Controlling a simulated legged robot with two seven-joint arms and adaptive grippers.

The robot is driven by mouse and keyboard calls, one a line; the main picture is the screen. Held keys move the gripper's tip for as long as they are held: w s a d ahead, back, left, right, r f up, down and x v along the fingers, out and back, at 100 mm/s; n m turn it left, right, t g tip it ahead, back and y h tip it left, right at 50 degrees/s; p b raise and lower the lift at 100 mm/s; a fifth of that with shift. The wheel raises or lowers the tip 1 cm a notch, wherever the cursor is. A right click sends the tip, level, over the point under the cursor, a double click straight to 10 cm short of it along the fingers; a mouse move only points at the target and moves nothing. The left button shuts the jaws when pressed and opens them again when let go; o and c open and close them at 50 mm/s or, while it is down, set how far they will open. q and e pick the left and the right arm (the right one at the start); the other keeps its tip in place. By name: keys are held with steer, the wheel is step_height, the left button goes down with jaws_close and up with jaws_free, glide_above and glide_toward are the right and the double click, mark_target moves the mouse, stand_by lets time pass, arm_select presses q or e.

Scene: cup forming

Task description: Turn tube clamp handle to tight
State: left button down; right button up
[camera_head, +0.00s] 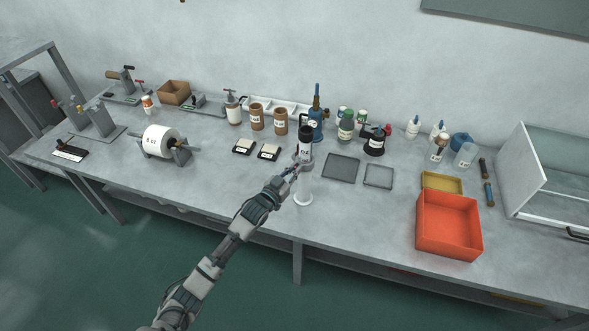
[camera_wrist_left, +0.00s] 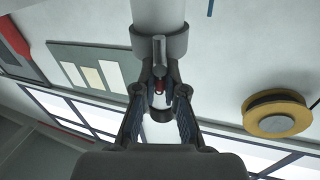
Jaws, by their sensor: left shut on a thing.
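A pale upright tube (camera_head: 305,187) with a dark upper part stands near the middle of the bench. A grey clamp collar (camera_wrist_left: 175,40) wraps around the tube (camera_wrist_left: 158,12) in the left wrist view. The clamp handle (camera_wrist_left: 159,52) is a short grey bar sticking out from the collar, with a small red part near the fingertips. My left gripper (camera_head: 293,169) reaches the tube from the front left. Its fingers (camera_wrist_left: 161,92) are closed around the handle's end in the wrist view. The fingers partly hide the handle. My right gripper is not in view.
Two grey trays (camera_head: 341,157) lie right of the tube, and an orange bin (camera_head: 447,242) stands farther right. A blue bottle-like device (camera_head: 317,118) and brown jars (camera_head: 280,122) stand behind. A white roll (camera_head: 160,141) sits at left. The bench front is mostly clear.

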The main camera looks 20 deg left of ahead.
arm_select(q)
step_height(320, 180, down, 2)
steer(key=shift+s+a+f+m+g, duration=0.1)
steer(key=shift+f+m+g, duration=0.15)
steer(key=shift+m, duration=0.25)
steer(key=c, duration=1.2)
jaws_free()
steer(key=shift+w, duration=0.55)
steer(key=shift+s+a, duration=0.1)
steer(key=shift+s, duration=0.15)
steer(key=v, duration=1.1)
steer(key=shift+s+a+f, duration=0.15)
steer(key=shift+s, duration=0.05)
steer(key=shift+f, duration=0.1)
